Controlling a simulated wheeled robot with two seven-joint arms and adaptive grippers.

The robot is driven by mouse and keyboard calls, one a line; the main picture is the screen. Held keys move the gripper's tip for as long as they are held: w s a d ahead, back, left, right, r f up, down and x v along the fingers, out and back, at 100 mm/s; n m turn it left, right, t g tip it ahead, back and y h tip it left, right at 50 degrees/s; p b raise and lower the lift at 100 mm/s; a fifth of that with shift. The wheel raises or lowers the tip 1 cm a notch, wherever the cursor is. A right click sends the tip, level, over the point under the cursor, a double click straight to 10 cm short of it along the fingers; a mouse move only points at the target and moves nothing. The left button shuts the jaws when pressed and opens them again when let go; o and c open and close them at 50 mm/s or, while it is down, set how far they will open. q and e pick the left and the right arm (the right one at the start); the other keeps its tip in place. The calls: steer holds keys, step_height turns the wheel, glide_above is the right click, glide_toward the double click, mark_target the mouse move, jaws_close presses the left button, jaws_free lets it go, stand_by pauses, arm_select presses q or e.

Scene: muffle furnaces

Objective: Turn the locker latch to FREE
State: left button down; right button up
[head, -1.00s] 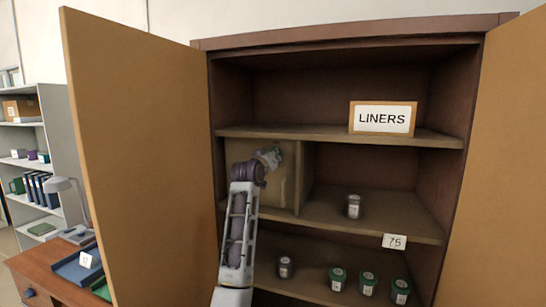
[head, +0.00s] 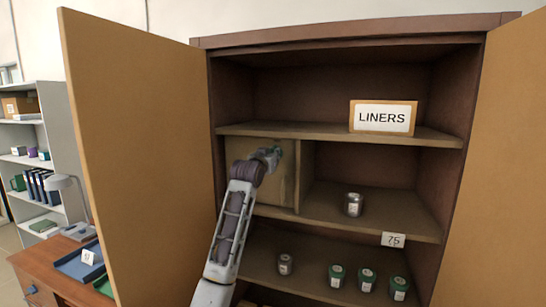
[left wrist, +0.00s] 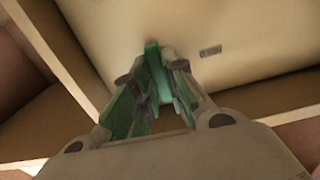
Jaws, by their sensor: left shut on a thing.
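The locker (head: 283,190) is a small tan-doored box at the left of the cabinet's middle shelf. Its door looks closed, and the door face also fills the top of the left wrist view (left wrist: 260,30). My left gripper (head: 275,152) is at the upper right part of this door. In the left wrist view its green-padded fingers (left wrist: 158,62) are closed together against the door, shut on the latch, which they mostly hide. I cannot read the latch's position. A small grey plate (left wrist: 210,51) with unreadable marking sits on the door beside the fingers. My right gripper is not in view.
The wooden cabinet stands with its left door (head: 140,160) and right door (head: 500,170) open. A LINERS sign (head: 382,118) is on the shelf above. A grey jar (head: 353,205) stands right of the locker, and several jars (head: 367,280) stand below. A desk (head: 50,260) is at left.

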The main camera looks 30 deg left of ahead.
arm_select(q)
steer(key=c, duration=1.5)
jaws_free()
steer(key=shift+o, duration=0.2)
steer(key=shift+s, duration=0.15)
steer(key=v, duration=1.1)
steer(key=shift+s, duration=0.3)
steer(key=shift+d+f, duration=0.1)
steer(key=shift+f, duration=0.05)
